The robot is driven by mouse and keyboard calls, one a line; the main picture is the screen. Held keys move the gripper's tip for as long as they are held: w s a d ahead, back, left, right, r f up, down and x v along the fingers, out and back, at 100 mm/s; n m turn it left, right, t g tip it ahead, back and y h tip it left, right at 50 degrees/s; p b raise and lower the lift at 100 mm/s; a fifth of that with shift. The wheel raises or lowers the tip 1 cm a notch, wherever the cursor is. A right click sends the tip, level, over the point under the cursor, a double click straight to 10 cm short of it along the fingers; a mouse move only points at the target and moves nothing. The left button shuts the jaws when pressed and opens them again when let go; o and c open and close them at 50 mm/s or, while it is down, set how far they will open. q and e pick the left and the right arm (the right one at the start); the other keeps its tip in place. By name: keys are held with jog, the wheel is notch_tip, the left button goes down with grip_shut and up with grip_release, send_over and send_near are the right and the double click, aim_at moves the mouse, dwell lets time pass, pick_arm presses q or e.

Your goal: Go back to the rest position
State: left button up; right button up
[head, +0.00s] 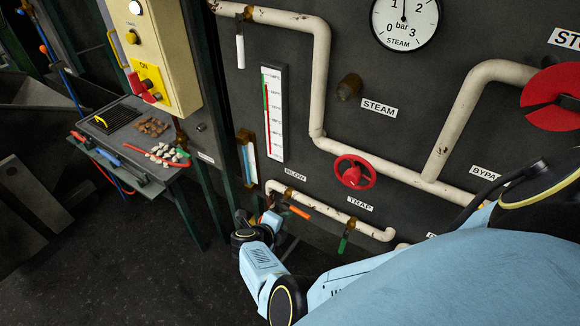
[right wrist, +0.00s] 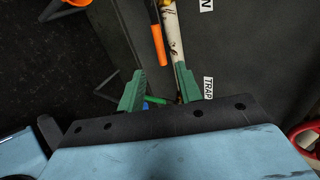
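My right gripper (right wrist: 160,72) shows two green fingers set apart in the right wrist view, with no object clearly held between them. In the head view my right arm reaches in from the right and its gripper (head: 264,217) is small and partly hidden by the wrist, close to the lower pipe. An orange lever (head: 299,212) on that pipe is near it; the lever also shows in the right wrist view (right wrist: 157,46), beyond the fingertips. A green lever (head: 343,243) hangs from the same pipe. My left gripper is not in view.
The dark panel carries cream pipes (head: 321,90), a red trap wheel (head: 355,172), a steam gauge (head: 404,18) and a red wheel (head: 550,97). A small bench (head: 128,172) with loose pieces and a yellow control box (head: 165,55) stand left. Dark floor (head: 130,265) is open below.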

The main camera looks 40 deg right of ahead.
dwell(0.5)
jog(key=s+a+f+n+t+y+b, duration=0.2)
jog(key=s+f+n+y+b, duration=0.15)
jog(key=f+n, duration=0.4)
jog(key=s+a+f+n+t+y+b, duration=0.2)
jog(key=s+a+f+n+b, duration=0.15)
jog(key=f+n, duration=0.45)
jog(key=s+a+f+n+t+y+b, duration=0.1)
jog(key=s+f+n+t+y+b, duration=0.2)
jog(key=f+n, duration=0.45)
jog(key=s+f+n+g+b, duration=0.2)
jog(key=s+f, duration=0.4)
jog(key=s, duration=0.4)
jog(key=s+f+n+g+y+b, duration=0.1)
jog(key=s+f+n+g+b, duration=0.2)
jog(key=s+f+n, duration=0.3)
jog(key=s+f+n+g+y+b, duration=0.1)
jog(key=s+f+n+g, duration=0.3)
jog(key=s, duration=1.1)
notch_tip(320, 180, down, 2)
jog(key=shift+s+f+g+b, duration=0.1)
jog(key=shift+s+g+b, duration=0.2)
jog(key=shift+b, duration=0.6)
